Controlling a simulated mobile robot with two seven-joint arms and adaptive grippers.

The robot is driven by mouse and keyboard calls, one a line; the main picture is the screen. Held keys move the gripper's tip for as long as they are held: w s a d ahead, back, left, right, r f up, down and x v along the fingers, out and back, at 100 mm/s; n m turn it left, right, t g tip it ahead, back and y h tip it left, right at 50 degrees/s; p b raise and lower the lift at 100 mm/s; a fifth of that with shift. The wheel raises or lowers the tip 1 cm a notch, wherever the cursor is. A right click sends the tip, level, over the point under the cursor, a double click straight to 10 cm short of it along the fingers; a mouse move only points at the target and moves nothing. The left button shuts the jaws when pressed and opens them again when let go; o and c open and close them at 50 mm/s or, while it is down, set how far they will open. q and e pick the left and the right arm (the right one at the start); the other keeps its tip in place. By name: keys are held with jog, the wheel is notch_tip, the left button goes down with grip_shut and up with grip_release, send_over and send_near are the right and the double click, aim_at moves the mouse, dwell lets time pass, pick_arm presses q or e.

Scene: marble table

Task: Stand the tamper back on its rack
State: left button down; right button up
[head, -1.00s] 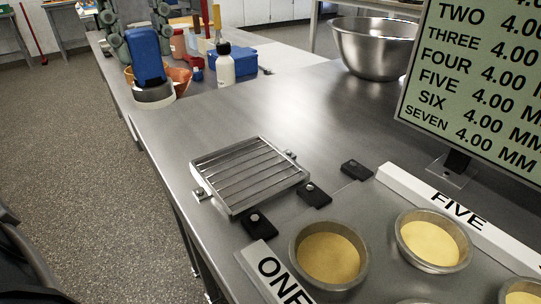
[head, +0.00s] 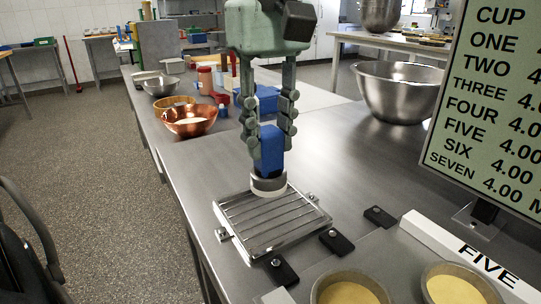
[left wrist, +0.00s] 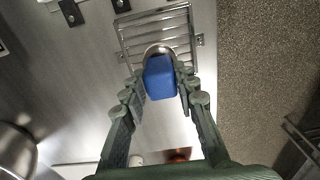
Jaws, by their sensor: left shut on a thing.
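The tamper (head: 269,150) has a blue block handle and a pale round base. It is upright, with its base at the far edge of the slatted metal rack (head: 272,226); I cannot tell whether it touches the slats. My left gripper (head: 270,140) comes down from above and is shut on the blue handle, a finger on each side. In the left wrist view the tamper (left wrist: 159,78) is between the fingertips (left wrist: 158,85), with its base overlapping the near edge of the rack (left wrist: 158,32). My right gripper is not in view.
Black clips (head: 336,241) lie right of the rack. Cups of yellow powder (head: 452,289) and a sign board (head: 492,100) are nearer right. A copper bowl (head: 190,121) and a large steel bowl (head: 401,90) stand further back. The table right of the tamper is clear.

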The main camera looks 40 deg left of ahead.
aim_at(270, 160)
pick_arm(q)
jog(key=shift+d+f, duration=0.1)
jog(key=shift+f, duration=2)
jog(key=c, duration=1.2)
grip_release()
